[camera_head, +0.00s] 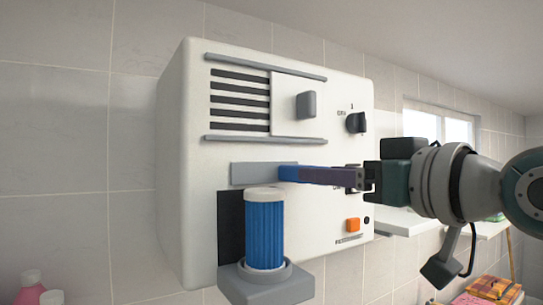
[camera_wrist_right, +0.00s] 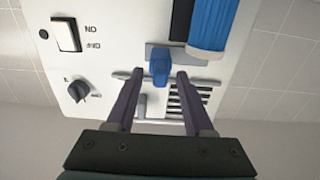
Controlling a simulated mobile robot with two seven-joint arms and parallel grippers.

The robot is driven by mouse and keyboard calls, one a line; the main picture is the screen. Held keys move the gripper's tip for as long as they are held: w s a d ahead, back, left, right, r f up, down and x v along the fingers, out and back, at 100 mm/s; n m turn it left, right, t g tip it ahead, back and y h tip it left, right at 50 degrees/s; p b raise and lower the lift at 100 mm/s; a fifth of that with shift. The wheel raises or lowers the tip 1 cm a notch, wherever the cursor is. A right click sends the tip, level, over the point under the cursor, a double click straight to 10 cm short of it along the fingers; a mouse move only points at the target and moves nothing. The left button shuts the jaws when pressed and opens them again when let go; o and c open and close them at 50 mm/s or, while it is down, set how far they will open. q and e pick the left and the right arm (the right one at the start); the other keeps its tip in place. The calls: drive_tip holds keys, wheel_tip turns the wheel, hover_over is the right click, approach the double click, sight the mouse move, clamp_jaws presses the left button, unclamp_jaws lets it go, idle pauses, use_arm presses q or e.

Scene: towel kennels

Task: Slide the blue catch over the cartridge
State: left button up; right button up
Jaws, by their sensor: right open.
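The blue catch (camera_head: 287,172) sits at the right end of a grey plate (camera_head: 250,174), above and slightly right of the blue ribbed cartridge (camera_head: 264,235). The cartridge stands upright in a grey holder (camera_head: 262,284) on the white wall box (camera_head: 200,130). My right gripper (camera_head: 303,175) comes in from the right, its purple fingers reaching the catch. In the right wrist view the gripper (camera_wrist_right: 160,76) is open, with the catch (camera_wrist_right: 160,62) between or just beyond the fingertips; contact cannot be told. The cartridge (camera_wrist_right: 212,25) is beside it there. My left gripper is not in view.
Above the plate are a vent (camera_head: 238,97), two grey rails and a white panel (camera_head: 290,122) with a grey knob (camera_head: 306,105). A black dial (camera_head: 356,122) and an orange switch (camera_head: 352,224) are on the box's right side. A shelf (camera_head: 405,222) runs behind my right arm.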

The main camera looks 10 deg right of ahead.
drive_tip(key=shift+x, duration=0.95)
clamp_jaws()
idle(0.8)
